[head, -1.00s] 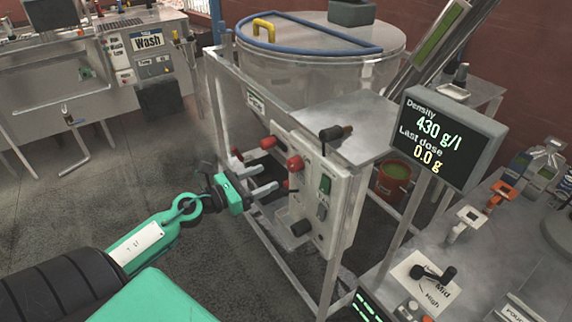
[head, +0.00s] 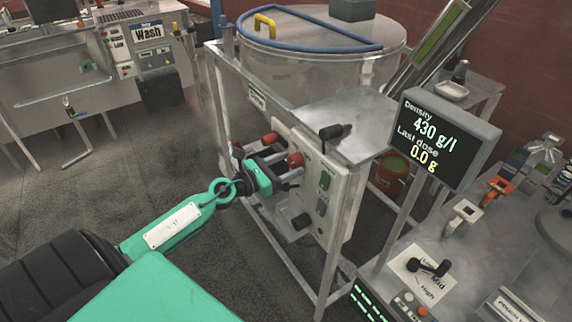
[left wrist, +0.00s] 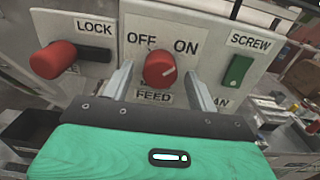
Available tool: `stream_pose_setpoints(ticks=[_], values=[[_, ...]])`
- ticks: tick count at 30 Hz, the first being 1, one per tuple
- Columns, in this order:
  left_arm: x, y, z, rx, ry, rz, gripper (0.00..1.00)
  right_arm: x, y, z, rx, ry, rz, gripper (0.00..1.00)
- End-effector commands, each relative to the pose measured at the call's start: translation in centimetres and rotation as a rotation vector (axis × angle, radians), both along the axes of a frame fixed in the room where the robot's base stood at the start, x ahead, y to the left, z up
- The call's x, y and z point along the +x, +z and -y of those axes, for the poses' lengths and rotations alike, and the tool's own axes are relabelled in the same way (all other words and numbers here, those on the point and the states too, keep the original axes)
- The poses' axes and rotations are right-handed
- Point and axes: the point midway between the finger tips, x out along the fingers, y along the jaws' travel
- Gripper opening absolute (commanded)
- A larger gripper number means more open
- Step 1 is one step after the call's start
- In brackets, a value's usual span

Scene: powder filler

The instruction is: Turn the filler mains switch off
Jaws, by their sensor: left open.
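A red rotary knob (left wrist: 160,68) sits on the filler's pale control panel (left wrist: 218,30), between OFF and ON above and a FEED label below. Its white mark points up and right, towards ON. It also shows in the head view (head: 296,160). My left gripper (left wrist: 161,84) is open, one finger on each side of this knob. I cannot tell whether the fingers touch it. In the head view the left gripper (head: 287,178) is in front of the panel and hides part of it. My right gripper is not in view.
Left of the knob is a red LOCK knob (left wrist: 58,60); right of it is a green SCREW switch (left wrist: 237,70). A black lever (head: 330,132) sticks out above the panel. The filler's metal frame (head: 218,100) surrounds it. A display (head: 440,140) reads 430 g/l.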

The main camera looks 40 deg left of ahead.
Motion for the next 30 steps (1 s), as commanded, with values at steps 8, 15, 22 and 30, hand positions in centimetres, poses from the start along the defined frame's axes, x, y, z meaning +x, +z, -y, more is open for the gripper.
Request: stream_pose_setpoints(ticks=[8,15,22,30], values=[[0.0,0.0,0.0,0.000,0.000,0.000,0.16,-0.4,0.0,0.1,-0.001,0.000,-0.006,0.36],[0.0,0.0,0.0,-0.012,0.000,-0.005,0.14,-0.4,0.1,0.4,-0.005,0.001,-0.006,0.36],[0.0,0.1,0.0,-0.094,0.001,-0.040,0.14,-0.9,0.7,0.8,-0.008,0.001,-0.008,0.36],[0.0,0.2,0.0,-0.294,0.001,-0.123,0.14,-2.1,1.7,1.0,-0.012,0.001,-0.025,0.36]])
